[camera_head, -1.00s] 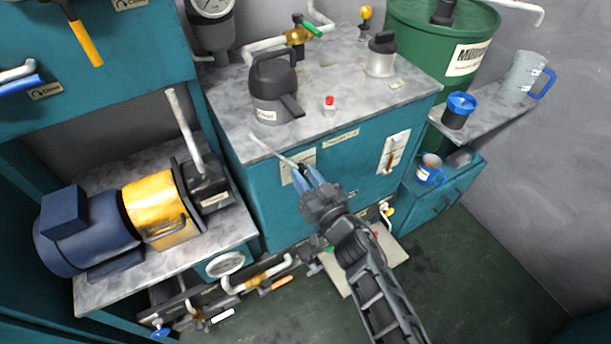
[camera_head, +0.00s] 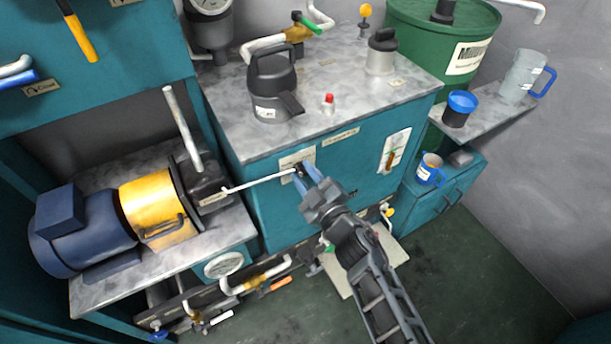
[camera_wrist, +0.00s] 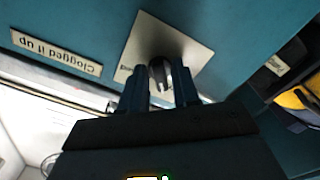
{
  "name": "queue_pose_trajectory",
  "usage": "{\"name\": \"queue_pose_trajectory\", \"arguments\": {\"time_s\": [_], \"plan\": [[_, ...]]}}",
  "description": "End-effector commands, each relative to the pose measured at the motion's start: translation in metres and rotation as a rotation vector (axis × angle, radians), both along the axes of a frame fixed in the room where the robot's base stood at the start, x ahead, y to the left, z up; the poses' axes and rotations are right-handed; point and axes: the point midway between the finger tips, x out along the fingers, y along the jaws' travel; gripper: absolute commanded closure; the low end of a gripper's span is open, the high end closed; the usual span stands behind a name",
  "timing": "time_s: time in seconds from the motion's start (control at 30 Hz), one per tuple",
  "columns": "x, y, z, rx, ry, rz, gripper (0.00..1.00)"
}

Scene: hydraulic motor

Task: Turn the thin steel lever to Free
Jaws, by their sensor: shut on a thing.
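The thin steel lever (camera_head: 258,182) is a light rod on the front of the teal cabinet. It points left and slightly down from its pivot at a pale plate (camera_head: 288,162). My gripper (camera_head: 304,178) is at the pivot end, its blue-grey fingers shut on the lever's hub. In the wrist view, the dark round hub (camera_wrist: 158,72) sits between the two fingers, in front of the plate (camera_wrist: 190,45). The plate's lettering is mostly hidden or too small to read, so the marked positions cannot be told.
A second plate with an orange-brown handle (camera_head: 391,158) is to the right on the same cabinet. A dark kettle-like can (camera_head: 272,88) and a red-topped button (camera_head: 329,103) stand on the countertop (camera_head: 345,110). The blue and yellow motor (camera_head: 150,205) is at left, near the lever's tip.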

Motion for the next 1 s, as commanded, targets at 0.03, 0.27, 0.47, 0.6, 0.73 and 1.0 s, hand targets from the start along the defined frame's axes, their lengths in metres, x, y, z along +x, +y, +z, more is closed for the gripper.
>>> {"name": "queue_pose_trajectory", "arguments": {"time_s": [0.03,0.27,0.47,0.6,0.73,1.0], "plan": [[-0.0005,-0.0009,-0.0020,-0.021,-0.011,-0.002,1.00],[-0.0006,-0.0006,-0.0015,-0.087,-0.056,0.000,1.00],[-0.0007,-0.0004,-0.0013,-0.107,-0.070,0.000,1.00],[-0.0007,-0.0004,-0.0013,-0.110,-0.072,0.000,1.00],[-0.0008,-0.0003,-0.0014,-0.109,-0.071,0.000,1.00],[-0.0005,-0.0002,-0.0010,-0.109,-0.072,0.000,0.61]]}}
